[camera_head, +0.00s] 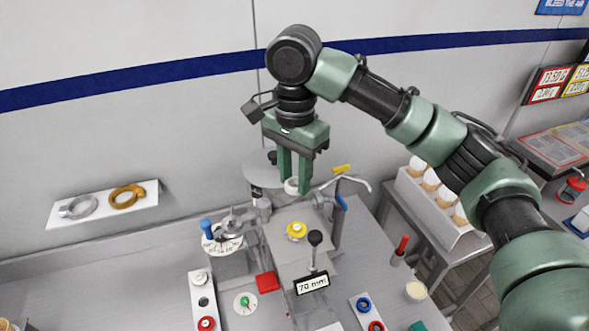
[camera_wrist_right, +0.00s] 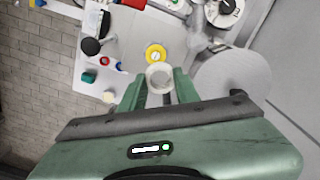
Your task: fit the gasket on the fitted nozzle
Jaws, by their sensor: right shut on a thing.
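My right gripper (camera_head: 290,188) has its two green fingers pointing down and is shut on a white ring-shaped piece (camera_head: 291,186), which looks like the gasket. The piece also shows between the fingers in the right wrist view (camera_wrist_right: 160,77), with an open or recessed middle. It is held in the air above and behind a yellow round part with a pale centre (camera_head: 296,231), apart from it. That yellow part, perhaps the fitted nozzle, sits on the grey machine top (camera_head: 283,248) and shows also in the wrist view (camera_wrist_right: 155,53). My left gripper is not in view.
A lever with a black knob (camera_head: 315,238) and a "70 mm" sign (camera_head: 312,284) stand in front. A blue-knobbed dial (camera_head: 222,243) is left. A curved metal pipe (camera_head: 347,181) rises right. A strip with coloured rings (camera_head: 369,312) lies front right; a cone rack (camera_head: 420,208) stands further right.

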